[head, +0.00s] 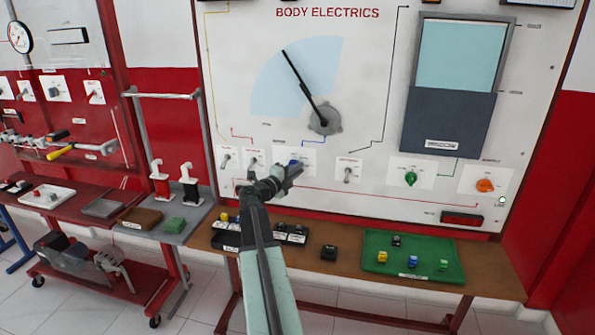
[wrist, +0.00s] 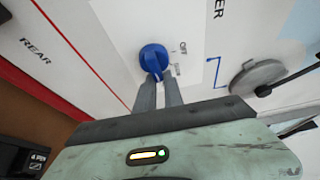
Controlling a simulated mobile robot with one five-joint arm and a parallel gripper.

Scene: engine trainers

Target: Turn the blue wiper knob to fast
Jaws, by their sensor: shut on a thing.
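The blue wiper knob (wrist: 153,58) is on the white panel in the wrist view, with the word OFF and other small, unclear marks to its right. In the head view the blue knob (head: 294,163) shows only partly beside my gripper. My gripper (wrist: 159,80) is shut on the lower part of the knob, with both fingers close together at it. In the head view my gripper (head: 292,170) reaches up to the panel from below. The wiper arm (head: 303,87) leans up and left from its round hub, over a pale blue fan shape.
A green knob (head: 411,178) and an orange knob (head: 485,186) are to the right on the BODY ELECTRICS panel. Several toggle switches flank the blue knob.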

